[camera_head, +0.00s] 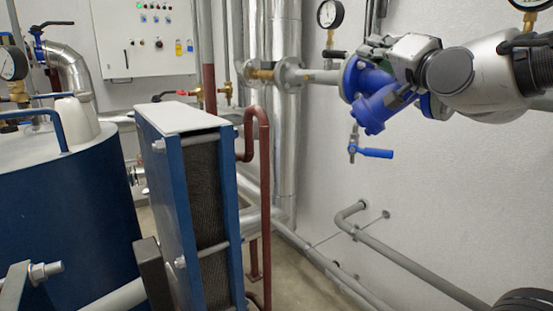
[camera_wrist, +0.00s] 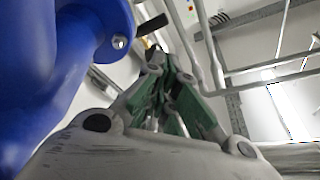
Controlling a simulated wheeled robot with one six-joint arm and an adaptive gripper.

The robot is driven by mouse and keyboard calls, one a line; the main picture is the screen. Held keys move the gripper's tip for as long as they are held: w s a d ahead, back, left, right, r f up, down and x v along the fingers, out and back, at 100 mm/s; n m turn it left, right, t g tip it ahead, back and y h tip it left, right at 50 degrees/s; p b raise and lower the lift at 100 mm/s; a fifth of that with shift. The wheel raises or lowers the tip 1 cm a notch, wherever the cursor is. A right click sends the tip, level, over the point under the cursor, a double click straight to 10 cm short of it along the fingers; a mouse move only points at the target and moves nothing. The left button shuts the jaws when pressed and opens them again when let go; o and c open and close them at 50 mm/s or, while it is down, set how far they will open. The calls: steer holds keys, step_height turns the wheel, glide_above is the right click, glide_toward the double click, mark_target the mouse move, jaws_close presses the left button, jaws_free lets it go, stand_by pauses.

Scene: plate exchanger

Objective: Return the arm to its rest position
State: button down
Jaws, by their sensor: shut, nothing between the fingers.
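My arm (camera_head: 490,75) reaches in from the right edge in the head view, with a pale grey shell. My gripper (camera_head: 378,47) is at its left end, dark grey, and overlaps the top of a blue pipe fitting (camera_head: 372,110). In the wrist view my gripper (camera_wrist: 165,65) shows its grey linkages and green parts and is shut with nothing held. The blue fitting (camera_wrist: 45,75) fills the left of that view, close beside the gripper. I cannot tell whether they touch.
A blue-handled valve (camera_head: 372,153) hangs below the fitting. A pressure gauge (camera_head: 330,14) is above it. The plate exchanger (camera_head: 165,190) and a blue tank (camera_head: 65,220) stand at left. A white control box (camera_head: 145,38) is behind. Wall below my arm is mostly clear above a grey pipe (camera_head: 405,262).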

steer(key=x, duration=1.1)
steer(key=shift+w+d+r, duration=0.1)
steer(key=shift+w+r, duration=0.1)
steer(key=shift+w, duration=0.05)
steer(key=shift+w+d+r+m+h, duration=0.2)
steer(key=shift+w+d+r+m, duration=0.05)
steer(key=shift+d+r+m, duration=0.25)
steer(key=shift+w+d+r+m+h, duration=0.25)
steer(key=shift+d+r+m, duration=0.15)
steer(key=shift+r+m, duration=0.2)
steer(key=d+m, duration=0.1)
steer(key=w+d+m+h, duration=0.1)
steer(key=w+d+m, duration=0.1)
steer(key=m, duration=0.1)
steer(key=shift+w+r+g, duration=0.25)
steer(key=shift+r+g, duration=0.1)
steer(key=shift+g, duration=0.05)
steer(key=shift+w+d+f+m+h, duration=0.15)
steer(key=shift+w+d+m+h, duration=0.2)
steer(key=shift+d+m, duration=0.35)
steer(key=shift+w+d+f+m+g, duration=0.1)
steer(key=shift+w+d+m+g, duration=0.15)
steer(key=shift+m, duration=0.25)
steer(key=shift+w+d+f+m+g, duration=0.15)
steer(key=shift+m+g, duration=0.1)
steer(key=shift+m, duration=0.25)
steer(key=shift+w, duration=0.1)
